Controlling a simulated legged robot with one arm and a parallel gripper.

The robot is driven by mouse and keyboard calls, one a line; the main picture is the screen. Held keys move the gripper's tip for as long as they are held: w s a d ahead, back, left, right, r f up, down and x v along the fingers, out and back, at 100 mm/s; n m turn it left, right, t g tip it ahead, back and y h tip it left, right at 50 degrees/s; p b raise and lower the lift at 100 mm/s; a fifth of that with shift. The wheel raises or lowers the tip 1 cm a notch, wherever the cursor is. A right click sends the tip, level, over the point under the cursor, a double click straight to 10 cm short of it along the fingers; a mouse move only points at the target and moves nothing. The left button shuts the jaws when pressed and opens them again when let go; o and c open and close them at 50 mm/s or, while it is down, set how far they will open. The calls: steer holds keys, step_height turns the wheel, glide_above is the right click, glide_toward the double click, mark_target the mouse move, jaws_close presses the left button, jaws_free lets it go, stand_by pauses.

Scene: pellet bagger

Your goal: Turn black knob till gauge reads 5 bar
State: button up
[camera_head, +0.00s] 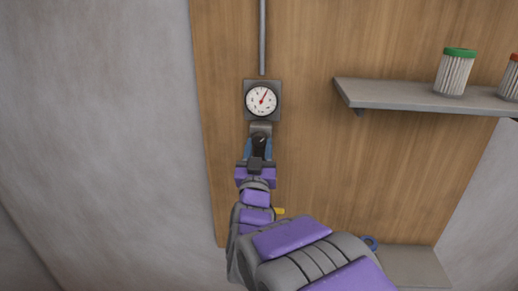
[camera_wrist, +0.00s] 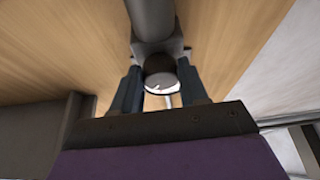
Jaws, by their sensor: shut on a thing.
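The round gauge (camera_head: 261,101) has a white face and a red needle, which points up and slightly right; its numbers are too small to read. It sits in a grey square housing on the wooden panel. The black knob (camera_head: 259,141) is just below the gauge. My gripper (camera_head: 258,150) reaches up to it from below, its fingers on either side. In the wrist view, my gripper (camera_wrist: 160,92) is shut on the dark round knob (camera_wrist: 159,66), with a finger at its left and right. The knob's marking cannot be made out.
A grey pipe (camera_head: 262,38) runs up from the gauge. A grey shelf (camera_head: 400,94) at the right holds a green-topped ribbed filter (camera_head: 454,73) and a partly seen red-topped one (camera_head: 511,78). A lower grey ledge (camera_head: 420,268) is at the bottom right. The panel left of the gauge is clear.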

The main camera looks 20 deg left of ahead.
steer(key=shift+r+n, duration=0.1)
steer(key=shift+n, duration=0.3)
steer(key=n+y, duration=0.1)
steer(key=n, duration=0.2)
steer(key=shift+d+g+y, duration=0.2)
steer(key=shift+g+y, duration=0.1)
steer(key=shift+y, duration=0.1)
steer(key=shift+r+n+g+y, duration=0.1)
steer(key=shift+n+g+y, duration=0.55)
steer(key=shift+n, duration=1.35)
steer(key=shift+y, duration=0.35)
steer(key=o, duration=1.1)
steer(key=shift+a, duration=0.15)
steer(key=shift+c, duration=0.2)
